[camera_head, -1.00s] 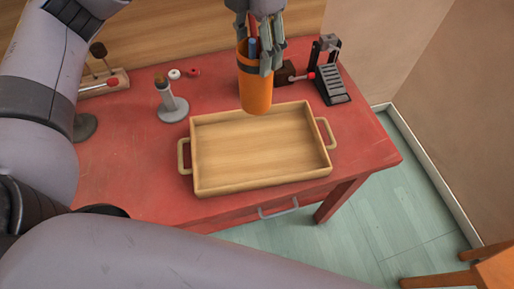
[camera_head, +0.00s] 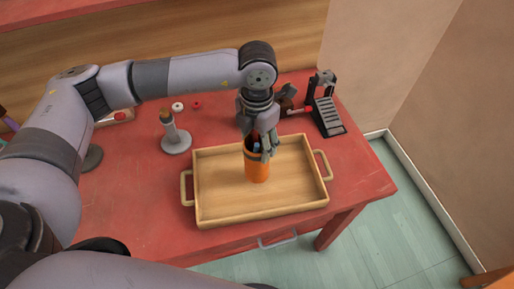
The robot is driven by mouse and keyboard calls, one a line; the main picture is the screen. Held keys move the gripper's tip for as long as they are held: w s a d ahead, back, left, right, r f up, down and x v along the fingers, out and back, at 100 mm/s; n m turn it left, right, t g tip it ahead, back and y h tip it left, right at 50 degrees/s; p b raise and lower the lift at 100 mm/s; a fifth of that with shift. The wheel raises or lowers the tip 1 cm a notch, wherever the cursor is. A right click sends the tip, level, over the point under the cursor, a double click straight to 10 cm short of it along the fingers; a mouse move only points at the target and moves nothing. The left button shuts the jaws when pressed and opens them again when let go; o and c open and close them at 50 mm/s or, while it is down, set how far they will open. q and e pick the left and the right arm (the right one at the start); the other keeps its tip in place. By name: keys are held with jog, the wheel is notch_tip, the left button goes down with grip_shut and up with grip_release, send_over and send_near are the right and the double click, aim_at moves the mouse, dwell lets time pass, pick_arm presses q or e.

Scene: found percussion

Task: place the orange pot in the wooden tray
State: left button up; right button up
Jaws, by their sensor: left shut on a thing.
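The orange pot (camera_head: 257,172) is upright with several pens or tools in its top. It is inside the outline of the wooden tray (camera_head: 262,212), over the middle of its floor, and its base looks to be at or very near that floor. The tray is a shallow light-wood box with a handle at each end. My left gripper (camera_head: 258,148) is shut on the pot near its rim, reaching down from above. The gripper hides part of the pot's top and contents. My right gripper is not in view.
The tray stands on a red table (camera_head: 130,215). A grey stand with a brown-topped post (camera_head: 175,138) is left of the tray. A black and grey device (camera_head: 326,112) stands at the back right. Small red and white rings (camera_head: 178,106) lie behind.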

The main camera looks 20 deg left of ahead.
aim_at(255, 172)
pick_arm(q)
notch_tip(255, 172, down, 4)
jog(key=shift+r+p, duration=0.25)
jog(key=shift+p, duration=0.15)
jog(key=shift+f, duration=0.2)
jog(key=shift+f+b, duration=0.2)
jog(key=shift+b, duration=0.1)
jog(key=o, duration=1.7)
jog(key=shift+r, duration=0.1)
